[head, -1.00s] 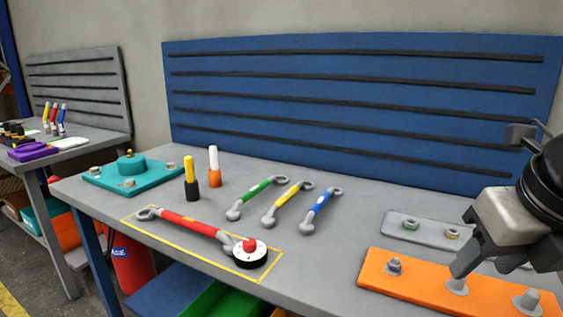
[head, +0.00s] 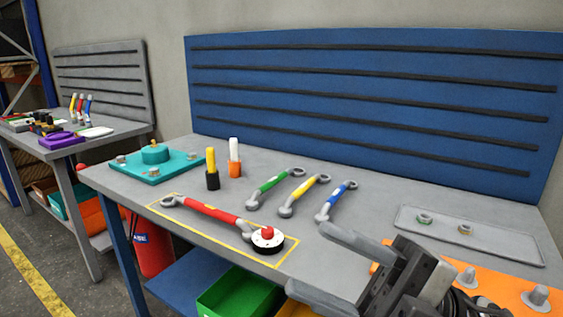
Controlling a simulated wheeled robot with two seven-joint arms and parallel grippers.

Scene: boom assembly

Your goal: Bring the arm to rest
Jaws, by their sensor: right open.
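My right gripper (head: 335,268) is at the lower right in the head view. Its two grey fingers are spread apart and point left, with nothing between them. It is over the front of the grey workbench (head: 360,228), left of and partly in front of the orange plate (head: 510,290). The red boom (head: 210,211) lies inside the yellow outline, with a white and black disc with a red knob (head: 267,238) at its right end. The gripper is apart from both. My left gripper is not in view.
Green (head: 268,187), yellow (head: 303,194) and blue (head: 337,200) booms lie mid-bench. A teal plate (head: 170,168) and two markers (head: 235,160) are at the left. A grey tray (head: 500,245) with two rings is at the right. A blue slatted panel (head: 370,110) stands behind.

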